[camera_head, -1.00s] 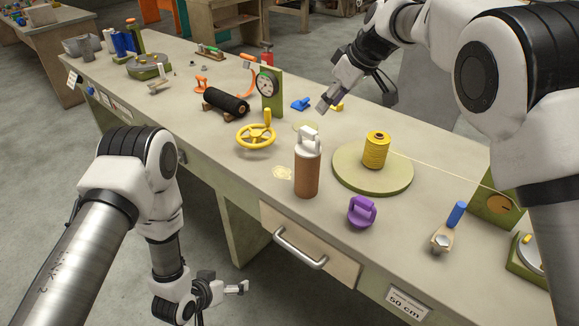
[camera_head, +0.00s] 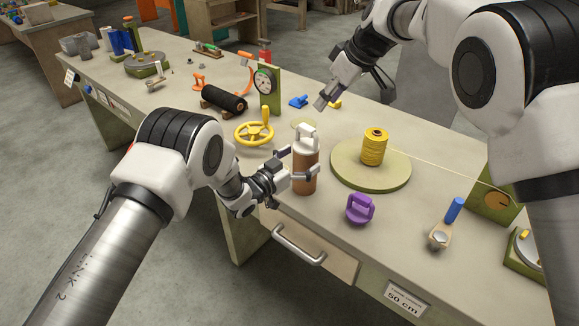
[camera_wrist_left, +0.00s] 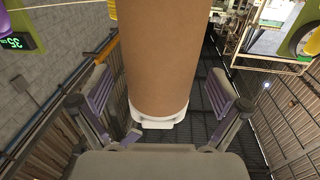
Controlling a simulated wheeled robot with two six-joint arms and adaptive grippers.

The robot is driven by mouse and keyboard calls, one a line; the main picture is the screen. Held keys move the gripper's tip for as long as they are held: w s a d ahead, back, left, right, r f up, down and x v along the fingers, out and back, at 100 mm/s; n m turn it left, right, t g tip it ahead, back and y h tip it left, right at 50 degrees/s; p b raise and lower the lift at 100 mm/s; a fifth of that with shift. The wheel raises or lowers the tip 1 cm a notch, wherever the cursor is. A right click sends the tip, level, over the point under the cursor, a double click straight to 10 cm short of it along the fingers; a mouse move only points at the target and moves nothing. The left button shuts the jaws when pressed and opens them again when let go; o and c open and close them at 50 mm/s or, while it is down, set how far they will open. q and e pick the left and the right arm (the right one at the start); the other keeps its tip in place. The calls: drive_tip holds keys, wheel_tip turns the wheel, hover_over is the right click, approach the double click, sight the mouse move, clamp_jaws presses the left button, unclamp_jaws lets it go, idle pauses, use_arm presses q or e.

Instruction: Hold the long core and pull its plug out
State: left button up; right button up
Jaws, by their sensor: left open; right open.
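The long core (camera_head: 305,178) is a brown upright cylinder with a white plug (camera_head: 307,139) with a loop handle in its top. It stands near the front edge of the bench. My left gripper (camera_head: 298,164) is open, with its fingers on either side of the core. In the left wrist view the brown core (camera_wrist_left: 155,55) stands between the two open fingers (camera_wrist_left: 158,105), with visible gaps on both sides and a white end piece (camera_wrist_left: 158,117). My right gripper (camera_head: 322,103) hangs over the back of the bench, apart from the core, open and empty.
A green turntable (camera_head: 345,178) with a yellow spool (camera_head: 374,147) stands right of the core. A purple handled piece (camera_head: 360,209) lies in front of it. A yellow handwheel (camera_head: 254,133) and a black roller (camera_head: 224,99) are to the left. A drawer handle (camera_head: 298,246) juts from the bench front.

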use_arm(q)
drive_tip(key=shift+x, duration=0.95)
drive_tip(key=c, duration=1.3)
